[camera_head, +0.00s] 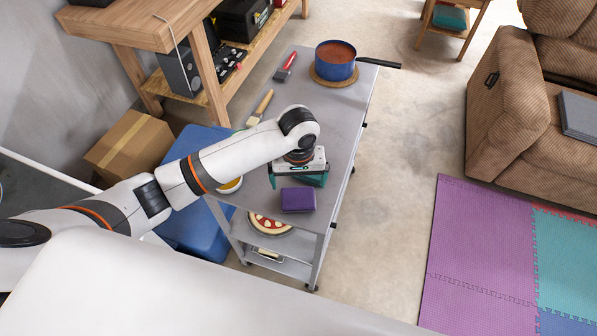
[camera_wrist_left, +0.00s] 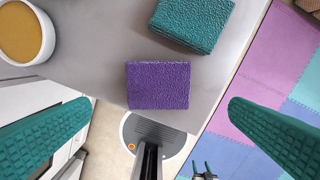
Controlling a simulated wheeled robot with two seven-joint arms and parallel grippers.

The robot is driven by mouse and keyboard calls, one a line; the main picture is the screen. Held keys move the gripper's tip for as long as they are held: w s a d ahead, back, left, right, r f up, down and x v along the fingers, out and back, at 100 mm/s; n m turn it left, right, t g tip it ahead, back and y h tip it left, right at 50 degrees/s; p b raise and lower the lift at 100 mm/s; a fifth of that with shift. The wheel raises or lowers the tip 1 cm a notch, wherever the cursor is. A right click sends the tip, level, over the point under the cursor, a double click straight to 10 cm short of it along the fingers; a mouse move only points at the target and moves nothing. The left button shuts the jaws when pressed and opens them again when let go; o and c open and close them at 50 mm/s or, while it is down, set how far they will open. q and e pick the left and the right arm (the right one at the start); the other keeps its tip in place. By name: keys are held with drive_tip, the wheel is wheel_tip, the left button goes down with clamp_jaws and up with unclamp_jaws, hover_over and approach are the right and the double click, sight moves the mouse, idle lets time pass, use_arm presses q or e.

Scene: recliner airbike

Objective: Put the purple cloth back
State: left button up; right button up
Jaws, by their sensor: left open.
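The purple cloth (camera_head: 298,200) lies folded on the grey top of the cart (camera_head: 343,120), near its front edge. In the left wrist view the purple cloth (camera_wrist_left: 158,85) lies flat, in the gap between the fingers. My left gripper (camera_head: 298,182) hangs over the cart just behind the cloth. Its teal fingers are wide apart and hold nothing in the left wrist view (camera_wrist_left: 160,107). A folded teal cloth (camera_wrist_left: 193,22) lies just beyond the purple one, largely hidden by the gripper in the head view. A small dark part with teal tips (camera_wrist_left: 203,172) may be my right gripper.
A bowl (camera_wrist_left: 25,32) stands on the cart beside the cloths. A blue pot (camera_head: 335,62), a red-handled brush (camera_head: 285,66) and another brush (camera_head: 261,106) are farther back. A pizza (camera_head: 268,224) is on the lower shelf.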

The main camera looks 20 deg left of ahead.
use_arm(q)
wheel_tip(320, 180, up, 3)
drive_tip(key=shift+r, duration=0.15)
idle(0.5)
